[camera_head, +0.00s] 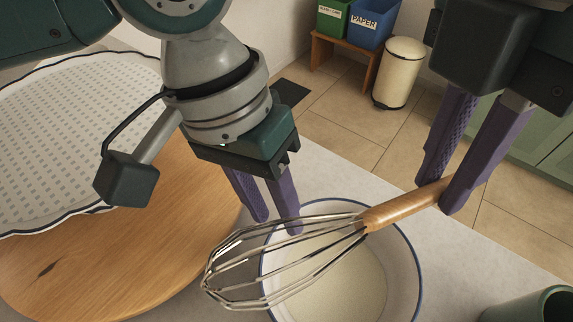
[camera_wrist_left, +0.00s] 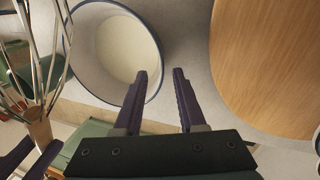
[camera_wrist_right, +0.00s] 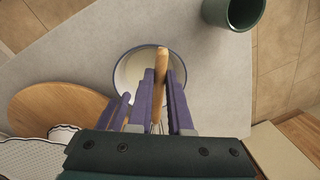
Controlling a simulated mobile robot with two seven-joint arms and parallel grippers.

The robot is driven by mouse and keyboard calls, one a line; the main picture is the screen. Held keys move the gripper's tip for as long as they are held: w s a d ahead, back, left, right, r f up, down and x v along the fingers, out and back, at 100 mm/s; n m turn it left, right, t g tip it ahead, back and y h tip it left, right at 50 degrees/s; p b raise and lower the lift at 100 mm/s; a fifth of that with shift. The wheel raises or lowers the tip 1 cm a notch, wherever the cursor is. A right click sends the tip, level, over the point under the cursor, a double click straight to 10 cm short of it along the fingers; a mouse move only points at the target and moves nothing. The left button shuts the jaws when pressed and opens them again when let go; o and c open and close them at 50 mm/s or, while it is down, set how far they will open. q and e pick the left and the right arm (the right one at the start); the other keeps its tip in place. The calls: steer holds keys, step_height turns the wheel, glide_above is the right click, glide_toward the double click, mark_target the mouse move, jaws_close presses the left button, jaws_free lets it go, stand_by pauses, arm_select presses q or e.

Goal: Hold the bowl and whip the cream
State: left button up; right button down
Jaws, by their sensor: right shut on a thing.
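A white bowl with a dark blue rim (camera_head: 405,270) stands on the grey counter and holds pale cream (camera_head: 345,285). It also shows in the left wrist view (camera_wrist_left: 85,72). My right gripper (camera_head: 438,192) is shut on the wooden handle of a whisk (camera_head: 400,207). The whisk is tilted nearly level above the bowl, its wire loops reaching past the left rim. My left gripper (camera_head: 279,224) is open, its fingers apart at the bowl's rim. In the left wrist view (camera_wrist_left: 162,74) the rim appears between the fingertips; I cannot tell whether they reach below it.
A round wooden board (camera_head: 130,270) with a white patterned dish (camera_head: 70,120) lies left of the bowl. A dark green cup (camera_head: 530,308) stands at the lower right, also in the right wrist view (camera_wrist_right: 233,12).

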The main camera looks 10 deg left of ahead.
arm_select(q)
steer(key=shift+x, duration=1.8)
jaws_close()
stand_by(0.4)
